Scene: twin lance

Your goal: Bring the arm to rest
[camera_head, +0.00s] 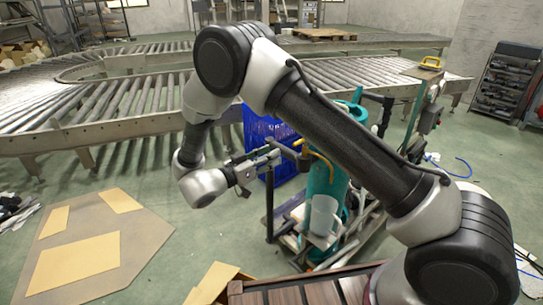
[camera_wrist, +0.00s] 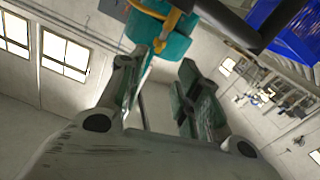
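My arm reaches up from the lower right of the head view, bends over and hangs down at the centre. My gripper (camera_head: 272,157) points right, toward a teal cylinder (camera_head: 328,165) with a yellow hose, standing on a cart. In the wrist view my gripper (camera_wrist: 164,66) shows two fingers apart, with nothing seen held between them. The teal cylinder's top (camera_wrist: 172,42) with its yellow part shows just beyond the fingertips there. Whether the gripper touches the cylinder or the cart's bars, I cannot tell.
A blue crate (camera_head: 262,132) stands behind my gripper. Roller conveyors (camera_head: 110,100) run across the back. Flattened cardboard (camera_head: 90,250) lies on the floor at left. A dark rack (camera_head: 505,82) stands at the right wall. Green floor (camera_head: 150,165) is open left of the arm.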

